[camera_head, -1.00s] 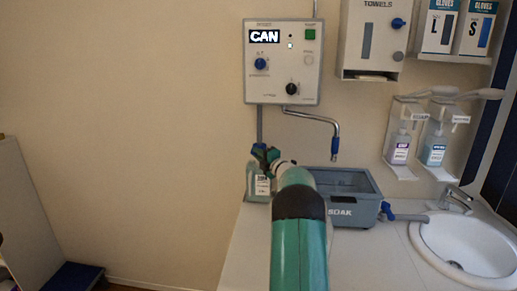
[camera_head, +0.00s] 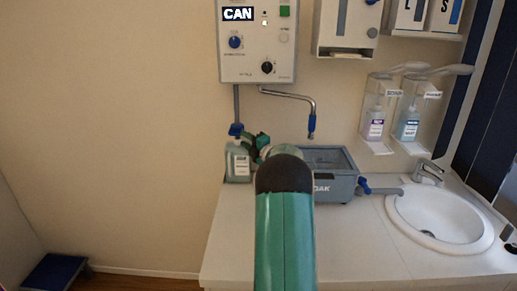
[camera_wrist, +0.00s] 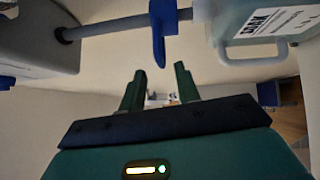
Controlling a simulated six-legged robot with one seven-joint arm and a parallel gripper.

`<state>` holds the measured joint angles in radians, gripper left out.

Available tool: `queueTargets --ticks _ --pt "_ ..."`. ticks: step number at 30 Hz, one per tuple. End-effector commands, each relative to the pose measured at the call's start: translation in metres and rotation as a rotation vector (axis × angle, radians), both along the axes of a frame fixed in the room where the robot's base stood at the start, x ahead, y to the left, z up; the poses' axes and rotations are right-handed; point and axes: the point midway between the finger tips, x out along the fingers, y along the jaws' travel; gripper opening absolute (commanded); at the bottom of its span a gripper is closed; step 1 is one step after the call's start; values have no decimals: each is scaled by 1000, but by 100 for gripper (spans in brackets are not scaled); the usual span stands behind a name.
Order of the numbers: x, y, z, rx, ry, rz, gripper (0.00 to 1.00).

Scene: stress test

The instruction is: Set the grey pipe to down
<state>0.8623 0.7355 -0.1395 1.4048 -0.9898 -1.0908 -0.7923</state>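A grey pipe (camera_head: 237,105) runs down the wall from the control box to a pale bottle (camera_head: 238,163). A blue lever (camera_head: 236,130) sits on it just above the bottle. In the wrist view, turned sideways, the pipe (camera_wrist: 112,25) runs across the top and the blue lever (camera_wrist: 158,42) sticks out toward my gripper. My gripper (camera_head: 257,141) is just right of the bottle in the head view. In the wrist view my gripper (camera_wrist: 160,72) has its fingers apart, empty, with the lever beyond them, not touching.
The control box (camera_head: 258,50) reads "CAN". A metal spout (camera_head: 290,97) with a blue tip hangs below it. A grey tub (camera_head: 335,187) stands behind my arm, with another grey pipe (camera_head: 388,190) and blue handle toward the sink (camera_head: 440,215). The wall at left is bare.

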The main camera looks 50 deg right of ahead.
Motion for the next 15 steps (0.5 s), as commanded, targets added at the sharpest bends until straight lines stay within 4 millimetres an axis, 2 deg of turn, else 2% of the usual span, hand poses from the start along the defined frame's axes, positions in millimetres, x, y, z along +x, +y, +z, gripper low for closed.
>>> queueTargets --ticks 1,6,10,15 --pt "-13 1 -1 0 1 -2 33" --pt "-49 5 -4 0 0 -1 33" --pt "-67 7 -6 -1 0 0 33" --pt "-78 9 -7 0 -1 1 33"
